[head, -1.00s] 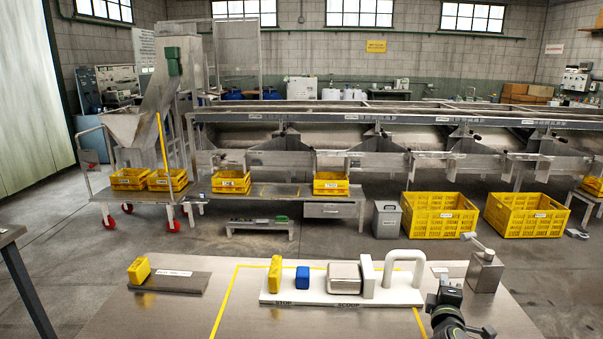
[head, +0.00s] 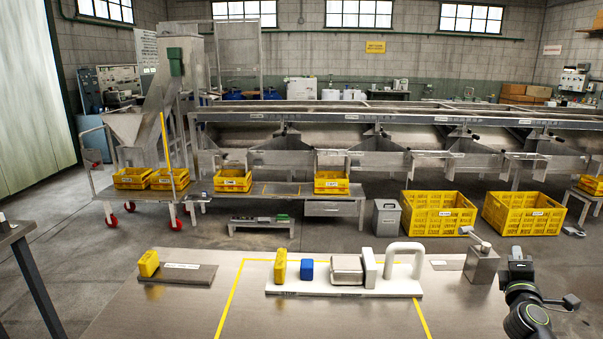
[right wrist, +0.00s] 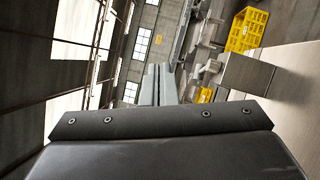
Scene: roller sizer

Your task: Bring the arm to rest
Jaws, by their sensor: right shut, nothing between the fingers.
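My right arm comes in at the lower right of the head view, beside the right edge of the steel table (head: 190,314). My right gripper (head: 517,252) is above the floor there, right of the metal box with a crank (head: 481,265). In the right wrist view its two grey fingers (right wrist: 156,84) lie together, with nothing between them. It touches nothing that I can see. My left gripper is not in view.
Another yellow block (head: 148,263) stands on a dark plate (head: 186,274) at left. The table's front middle is clear.

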